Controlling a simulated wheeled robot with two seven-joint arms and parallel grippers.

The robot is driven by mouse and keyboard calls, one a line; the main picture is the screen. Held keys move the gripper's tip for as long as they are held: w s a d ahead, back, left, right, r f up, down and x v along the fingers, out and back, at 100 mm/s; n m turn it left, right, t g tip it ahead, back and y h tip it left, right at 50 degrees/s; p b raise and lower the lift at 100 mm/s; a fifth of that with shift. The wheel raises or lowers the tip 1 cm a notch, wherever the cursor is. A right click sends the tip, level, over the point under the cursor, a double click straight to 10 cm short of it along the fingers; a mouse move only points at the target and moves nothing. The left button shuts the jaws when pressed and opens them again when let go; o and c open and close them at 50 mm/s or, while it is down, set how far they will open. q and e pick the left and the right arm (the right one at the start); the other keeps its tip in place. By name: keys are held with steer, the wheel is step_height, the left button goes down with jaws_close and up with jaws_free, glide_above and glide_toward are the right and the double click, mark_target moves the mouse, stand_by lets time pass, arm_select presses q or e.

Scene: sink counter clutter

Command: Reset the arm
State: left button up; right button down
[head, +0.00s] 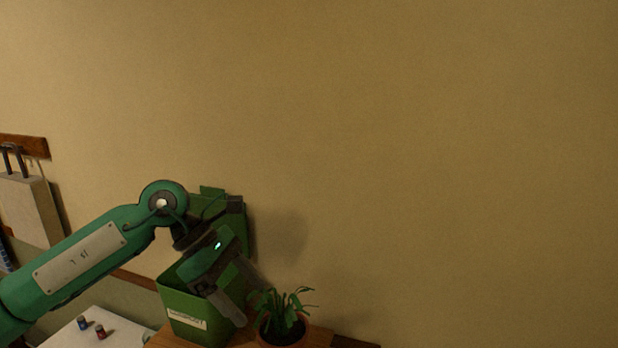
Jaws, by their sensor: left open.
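My left arm comes in from the left, bent at the wrist. My left gripper (245,303) points down and to the right, with its fingers apart. It is in front of a green bin (184,310) with a pale label, and partly covers it. I see nothing between the fingers. A potted plant (284,318) with green leaves stands just right of the fingers; I cannot tell whether they touch it. My right gripper is not in view.
The bin and plant stand on a wooden surface (325,338). A white surface (120,330) at the lower left bears a small blue jar (83,323) and a small red jar (101,332). A bag (28,210) hangs at the left. The wall to the right is bare.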

arm_select(q)
steer(key=s+d+r+n+g+h, duration=0.1)
steer(key=s+d+r+n+h, duration=0.15)
steer(key=d+h, duration=0.35)
steer(key=s+d+r+n+h, duration=0.1)
steer(key=s+d+n+h, duration=0.15)
steer(key=d+h, duration=0.3)
steer(key=w+a+r+n+t+h, duration=0.2)
steer(key=w+a+n+t+h, duration=0.15)
steer(key=n+t, duration=1.1)
steer(key=w+a+f+n+t+y, duration=0.1)
steer(key=a+f+n+t+y, duration=0.2)
steer(key=a+f+n+y, duration=0.65)
steer(key=w+a+f+n+t+y, duration=0.1)
steer(key=a+f+n+t+y, duration=0.25)
steer(key=f+n+y, duration=1)
steer(key=s+a+f+n+g+h, duration=0.1)
steer(key=s+a+f+n+g, duration=0.3)
steer(key=s+f+n+g, duration=0.65)
steer(key=s+a+f+n+g, duration=0.1)
steer(key=s+a+f+g, duration=0.4)
steer(key=s, duration=1)
step_height(320, 180, down, 33)
steer(key=d, duration=0.2)
steer(key=s+a+f+g+b, duration=0.1)
steer(key=s+a+f+g, duration=0.1)
steer(key=s+f, duration=1.8)
steer(key=shift+a+f, duration=0.5)
steer(key=shift+a, duration=0.2)
